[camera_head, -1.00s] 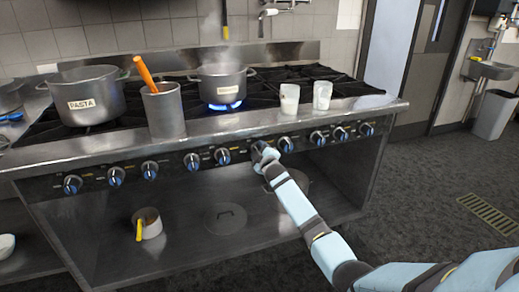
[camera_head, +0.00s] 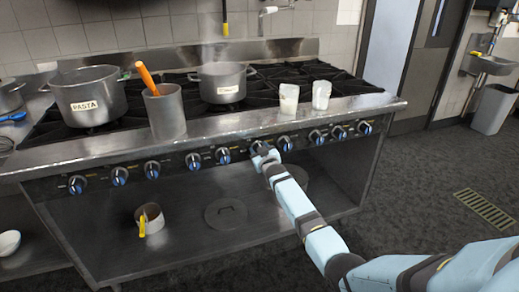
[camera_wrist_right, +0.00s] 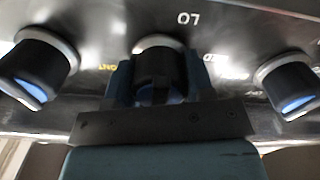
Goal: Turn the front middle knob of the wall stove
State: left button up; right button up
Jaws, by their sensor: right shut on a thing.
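The wall stove (camera_head: 180,142) has a row of black knobs with blue marks along its front panel. My right gripper (camera_head: 262,156) is at a knob near the middle of this row. In the right wrist view, the two fingers of my right gripper (camera_wrist_right: 160,88) are shut around the middle knob (camera_wrist_right: 158,62), one on each side. The fingers and palm hide part of that knob. A neighbouring knob (camera_wrist_right: 38,68) shows at left and another knob (camera_wrist_right: 288,84) at right, both free. No flame shows under the small pot (camera_head: 222,83). My left gripper is not in view.
A large PASTA pot (camera_head: 90,98), a metal canister (camera_head: 165,112) with an orange-handled utensil, and two white cups (camera_head: 289,98) stand on the stove. A saucepan (camera_head: 150,220) and a lid (camera_head: 226,214) are on the lower shelf.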

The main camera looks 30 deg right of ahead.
jog(key=shift+m, duration=0.3)
jog(key=o, duration=0.9)
jog(key=shift+s, duration=0.3)
pick_arm(q)
jog(key=p, duration=0.3)
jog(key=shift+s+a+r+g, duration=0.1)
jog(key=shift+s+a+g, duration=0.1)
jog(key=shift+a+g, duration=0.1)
pick_arm(e)
jog(key=v, duration=1.3)
jog(key=shift+a, duration=0.15)
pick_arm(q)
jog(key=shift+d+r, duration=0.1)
